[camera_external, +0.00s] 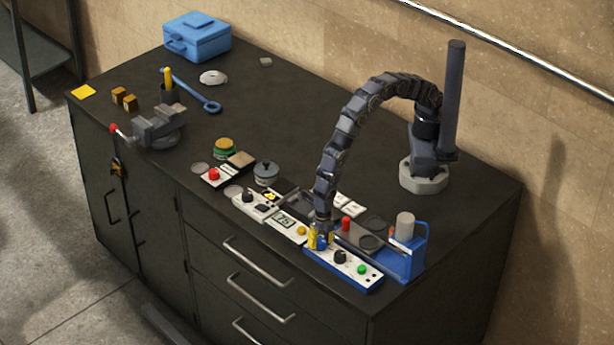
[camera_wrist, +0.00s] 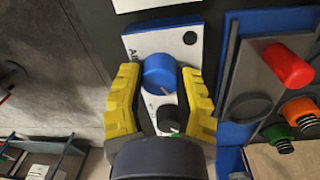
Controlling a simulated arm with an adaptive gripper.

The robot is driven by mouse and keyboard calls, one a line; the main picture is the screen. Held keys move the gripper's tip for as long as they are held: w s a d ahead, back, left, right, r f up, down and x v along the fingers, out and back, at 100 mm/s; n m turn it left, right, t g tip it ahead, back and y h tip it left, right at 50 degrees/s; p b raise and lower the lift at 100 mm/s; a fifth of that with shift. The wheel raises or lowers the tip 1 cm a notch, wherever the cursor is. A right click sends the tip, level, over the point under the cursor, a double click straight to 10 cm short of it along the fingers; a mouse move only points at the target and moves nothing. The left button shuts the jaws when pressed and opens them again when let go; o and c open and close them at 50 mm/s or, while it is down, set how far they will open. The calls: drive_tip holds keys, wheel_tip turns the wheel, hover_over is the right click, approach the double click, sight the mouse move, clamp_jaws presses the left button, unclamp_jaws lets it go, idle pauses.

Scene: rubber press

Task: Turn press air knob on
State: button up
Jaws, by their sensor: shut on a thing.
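The white control panel (camera_external: 350,270) with a blue base lies near the front edge of the bench. Its blue air knob (camera_wrist: 159,72) is at one end, beside printed letters starting "Ai"; a pale mark shows on the knob's lower right in the wrist view. My gripper (camera_wrist: 160,78) has yellow ridged fingers, one on each side of the blue knob, shut on it. In the external view my gripper (camera_external: 320,238) points down over the panel's left end and partly hides the knob. A black knob (camera_external: 340,257) and a green button (camera_external: 361,269) sit farther along the panel.
The press (camera_external: 415,250) with its blue frame stands right of the panel. A red button (camera_wrist: 288,66) is beside it. Small white panels, a red button (camera_external: 214,174) and a grey pot (camera_external: 266,172) lie left. A vise (camera_external: 158,128) and blue toolbox (camera_external: 197,38) stand farther off.

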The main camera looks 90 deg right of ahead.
drive_tip(key=m, duration=0.4)
drive_tip(key=shift+f, duration=0.1)
drive_tip(key=m, duration=0.4)
drive_tip(key=shift+s+d+m, duration=0.1)
drive_tip(key=shift+m, duration=0.2)
drive_tip(key=m, duration=0.5)
drive_tip(key=shift+h, duration=0.3)
drive_tip(key=shift+s+m, duration=0.1)
drive_tip(key=shift+m, duration=1.7)
drive_tip(key=o, duration=1.1)
